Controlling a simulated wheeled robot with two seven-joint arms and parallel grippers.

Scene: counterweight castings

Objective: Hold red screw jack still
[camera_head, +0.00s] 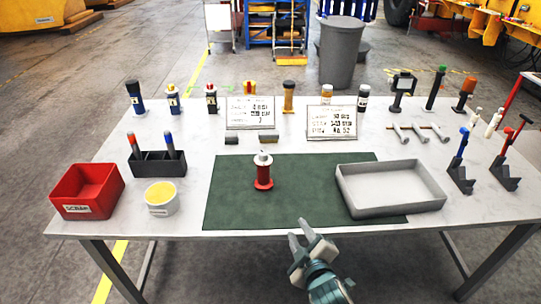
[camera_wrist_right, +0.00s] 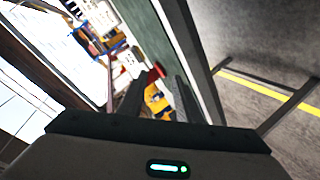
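The red screw jack (camera_head: 263,172) stands upright on the green mat (camera_head: 230,205), with a pale metal top. My right gripper (camera_head: 299,229) is at the front edge of the table, below and right of the jack in the head view. It is open and empty, apart from the jack. In the right wrist view the red jack (camera_wrist_right: 158,70) shows small beyond and between the two spread fingers (camera_wrist_right: 155,88). My left gripper is in neither view.
A grey tray (camera_head: 392,213) lies right of the jack. A red bin (camera_head: 86,206), a white tub (camera_head: 161,210) and a black holder (camera_head: 146,166) stand left. Several bottles and two sign cards (camera_head: 332,136) line the back. The mat around the jack is clear.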

